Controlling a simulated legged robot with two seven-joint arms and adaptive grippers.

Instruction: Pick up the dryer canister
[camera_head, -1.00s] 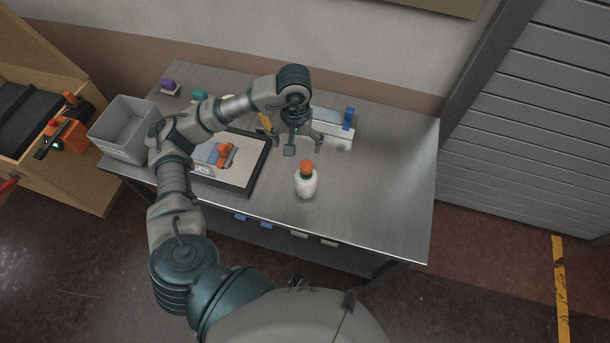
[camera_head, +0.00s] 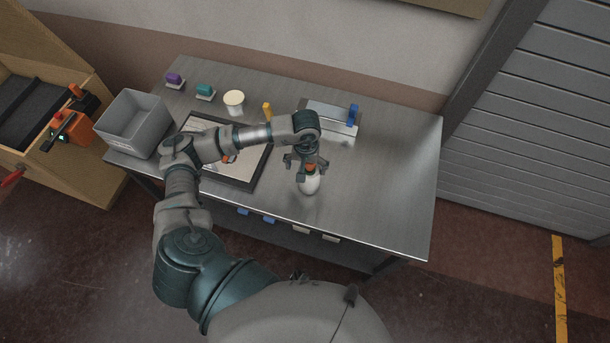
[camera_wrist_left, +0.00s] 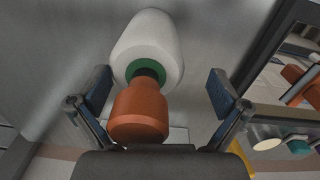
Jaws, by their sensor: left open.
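The canister is a white bottle (camera_head: 309,186) with a green ring and an orange cap, standing near the front edge of the metal table. My left gripper (camera_head: 305,163) is over its top and partly hides it. In the left wrist view the canister's white body (camera_wrist_left: 149,50) and orange cap (camera_wrist_left: 139,111) lie between the two open fingers (camera_wrist_left: 155,95), with a gap visible on each side. My right gripper is not in view.
A dark-framed board (camera_head: 238,180) lies left of the canister. A grey bin (camera_head: 135,125) stands at the table's left end. A sealer-like device with a blue part (camera_head: 352,115) and a cream cup (camera_head: 234,102) are behind. The table's right side (camera_head: 395,190) is clear.

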